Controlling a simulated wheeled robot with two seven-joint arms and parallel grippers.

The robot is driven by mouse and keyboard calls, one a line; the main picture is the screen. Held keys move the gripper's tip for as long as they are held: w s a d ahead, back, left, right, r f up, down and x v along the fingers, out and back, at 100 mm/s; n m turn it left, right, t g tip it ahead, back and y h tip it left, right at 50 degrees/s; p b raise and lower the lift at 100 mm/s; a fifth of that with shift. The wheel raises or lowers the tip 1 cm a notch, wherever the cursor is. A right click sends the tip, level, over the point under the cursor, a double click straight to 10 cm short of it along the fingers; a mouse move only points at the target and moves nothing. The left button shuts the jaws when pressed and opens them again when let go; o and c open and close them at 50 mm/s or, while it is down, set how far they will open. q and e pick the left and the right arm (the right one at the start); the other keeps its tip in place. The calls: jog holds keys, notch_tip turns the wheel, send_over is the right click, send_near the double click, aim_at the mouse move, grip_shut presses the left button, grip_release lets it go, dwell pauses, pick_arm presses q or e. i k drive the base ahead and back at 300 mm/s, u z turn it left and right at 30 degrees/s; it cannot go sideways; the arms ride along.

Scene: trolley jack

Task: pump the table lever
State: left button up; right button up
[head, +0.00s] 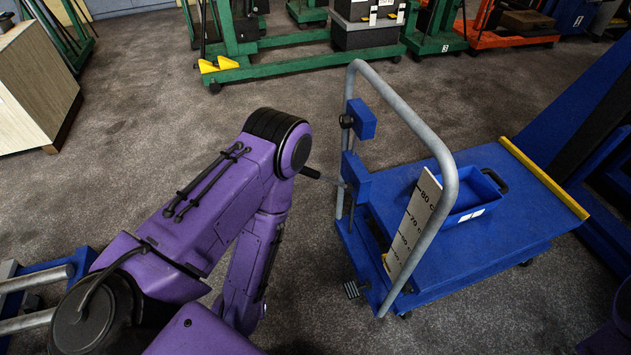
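The lift table is a blue trolley with a flat blue top (500,222) and a grey tube push handle (405,108). A short lever with a black grip (310,172) sticks out to the left from a blue block (355,177) on the handle frame. Its left end meets the outline of my purple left arm, and I cannot tell if they touch. A black foot pedal (352,290) is low at the trolley's near left corner. My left arm bends at the elbow and its forearm points down. Neither gripper is in view.
A blue bin (470,197) sits on the table top beside a white height scale (413,225). Green lift frames (290,67) stand behind, a wooden cabinet (35,85) at left, and blue machinery (590,110) at right. Carpet is clear between them.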

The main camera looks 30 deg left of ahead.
aim_at(309, 172)
jog(key=k, duration=1.05)
jog(key=u, duration=0.7)
jog(key=i, duration=0.65)
jog(key=z, duration=0.05)
